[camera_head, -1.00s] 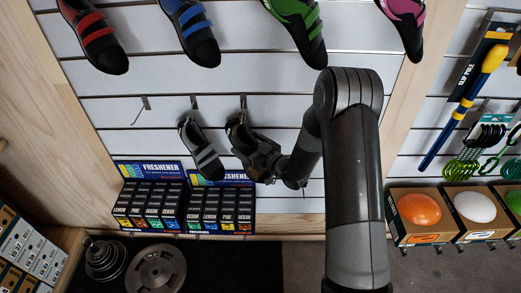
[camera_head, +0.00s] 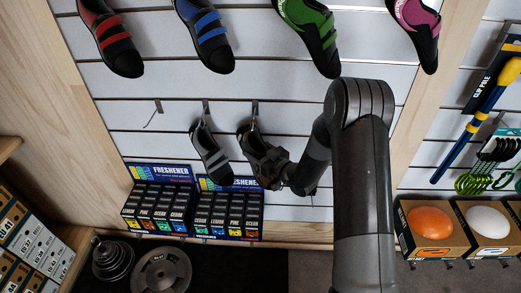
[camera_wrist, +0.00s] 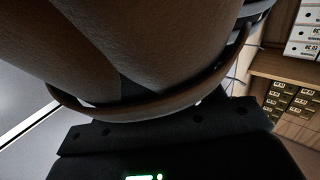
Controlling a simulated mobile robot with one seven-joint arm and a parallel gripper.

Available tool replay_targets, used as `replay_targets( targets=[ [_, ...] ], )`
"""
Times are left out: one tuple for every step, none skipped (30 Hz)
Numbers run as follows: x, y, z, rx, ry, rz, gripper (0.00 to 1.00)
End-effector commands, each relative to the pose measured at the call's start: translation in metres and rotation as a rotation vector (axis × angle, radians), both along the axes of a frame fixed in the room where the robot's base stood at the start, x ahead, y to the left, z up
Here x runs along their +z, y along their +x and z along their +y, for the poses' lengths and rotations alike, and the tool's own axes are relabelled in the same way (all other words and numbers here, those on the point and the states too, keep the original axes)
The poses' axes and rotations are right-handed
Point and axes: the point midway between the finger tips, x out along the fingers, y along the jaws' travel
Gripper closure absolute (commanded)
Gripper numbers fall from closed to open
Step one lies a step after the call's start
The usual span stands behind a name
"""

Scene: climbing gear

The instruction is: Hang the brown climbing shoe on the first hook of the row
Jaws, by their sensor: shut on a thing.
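The brown climbing shoe (camera_head: 247,141) looks dark in the head view, toe down, just below the right-hand hook (camera_head: 255,108) of the lower row. I cannot tell whether its loop is on that hook. My gripper (camera_head: 266,164) is shut on the shoe from the right and partly hides it. In the wrist view the brown shoe (camera_wrist: 150,45) fills the upper picture, close against the gripper. The left-hand hook (camera_head: 157,106) of the row is empty. The middle hook (camera_head: 206,107) holds a black shoe with grey straps (camera_head: 208,150).
Freshener boxes (camera_head: 190,210) stand below the hooks. Red, blue, green and pink shoes (camera_head: 210,35) hang above. Shoe boxes (camera_head: 30,240) are at lower left, round weights (camera_head: 160,268) on the floor. The white slatted wall around the empty hook is clear.

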Motion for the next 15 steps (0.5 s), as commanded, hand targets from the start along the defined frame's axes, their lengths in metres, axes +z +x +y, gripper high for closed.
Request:
replay_targets(
  targets=[
    [0.0, 0.0, 0.0, 0.0, 0.0, 0.0, 0.64],
    [0.0, 0.0, 0.0, 0.0, 0.0, 0.0, 0.66],
    [0.001, 0.0, 0.0, 0.0, 0.001, -0.002, 0.67],
    [0.001, 0.0, 0.0, 0.0, 0.001, -0.002, 0.67],
    [0.001, 0.0, 0.0, 0.0, 0.001, -0.002, 0.67],
    [0.001, 0.0, 0.0, 0.0, 0.001, -0.002, 0.67],
    [0.002, 0.0, 0.0, 0.0, 0.001, -0.002, 0.67],
    [0.002, 0.0, 0.0, 0.0, 0.001, -0.002, 0.67],
    [0.003, 0.0, 0.0, 0.0, 0.001, -0.002, 0.67],
    [0.004, -0.001, 0.0, 0.0, 0.001, -0.002, 0.67],
    [0.005, -0.001, 0.0, 0.0, 0.002, -0.003, 0.67],
    [0.007, -0.001, 0.0, 0.0, 0.002, -0.003, 0.67],
    [0.008, -0.002, 0.0, 0.0, 0.002, -0.003, 0.67],
    [0.009, -0.002, 0.0, 0.0, 0.002, -0.003, 0.67],
    [0.011, -0.003, 0.0, 0.0, 0.002, -0.003, 0.67]
  ],
)
